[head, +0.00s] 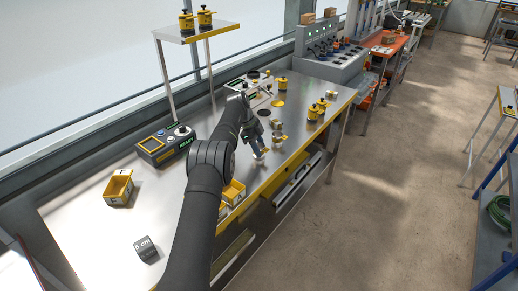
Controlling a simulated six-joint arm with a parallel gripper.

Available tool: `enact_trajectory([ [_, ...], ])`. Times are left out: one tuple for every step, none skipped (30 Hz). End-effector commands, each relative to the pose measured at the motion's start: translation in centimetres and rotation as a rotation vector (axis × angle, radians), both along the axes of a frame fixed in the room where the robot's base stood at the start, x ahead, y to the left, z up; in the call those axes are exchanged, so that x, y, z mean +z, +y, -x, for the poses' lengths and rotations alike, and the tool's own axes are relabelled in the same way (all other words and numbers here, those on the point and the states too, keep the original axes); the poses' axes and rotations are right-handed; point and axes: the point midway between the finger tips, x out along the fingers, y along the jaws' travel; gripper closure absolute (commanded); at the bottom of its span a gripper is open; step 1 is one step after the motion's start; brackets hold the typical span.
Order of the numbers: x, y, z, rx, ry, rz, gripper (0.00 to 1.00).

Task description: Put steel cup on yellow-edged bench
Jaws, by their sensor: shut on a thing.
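The yellow-edged bench (82,228) is a long steel-topped table with a yellow strip along its front edge. My arm reaches over it from the bottom of the picture. My gripper (259,154) points down near the front edge, shut on a small pale metallic thing that looks like the steel cup (260,157). The fingers hide most of it. I cannot tell whether it touches the bench top.
Small metal-and-yellow pieces (279,137) stand just right of my gripper. Yellow-and-black canisters (313,112) stand farther right. A yellow bin (119,188), a dark cube (146,248) and a control box (166,146) are at left. Bare bench lies between them.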

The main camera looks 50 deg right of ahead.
Motion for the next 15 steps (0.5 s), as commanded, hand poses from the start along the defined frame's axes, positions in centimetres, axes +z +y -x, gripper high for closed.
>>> enact_trajectory([
  [-0.47, -0.01, 0.01, 0.000, 0.000, 0.001, 0.80],
  [-0.59, -0.02, 0.00, 0.000, 0.000, 0.001, 0.80],
  [-0.61, -0.03, -0.01, 0.001, -0.001, 0.002, 0.80],
  [-0.60, -0.03, 0.00, 0.001, -0.001, 0.002, 0.80],
  [-0.58, -0.03, 0.00, 0.001, -0.001, 0.002, 0.80],
  [-0.58, -0.03, 0.00, 0.001, -0.001, 0.002, 0.80],
  [-0.58, -0.02, 0.00, 0.001, -0.001, 0.002, 0.80],
  [-0.59, -0.02, 0.01, 0.000, 0.000, 0.001, 0.80],
  [-0.63, -0.02, 0.01, 0.000, 0.000, 0.001, 0.80],
  [-0.72, -0.01, 0.01, 0.000, 0.000, 0.001, 0.80],
  [-0.81, -0.02, 0.02, 0.000, 0.000, 0.001, 0.80],
  [-0.95, -0.01, 0.03, 0.000, 0.000, 0.000, 0.80],
  [-0.94, -0.01, 0.02, 0.000, 0.000, 0.001, 0.53],
  [-0.93, -0.01, 0.03, 0.000, 0.000, 0.001, 0.47],
  [-0.92, -0.01, 0.02, 0.000, 0.000, 0.001, 0.39],
])
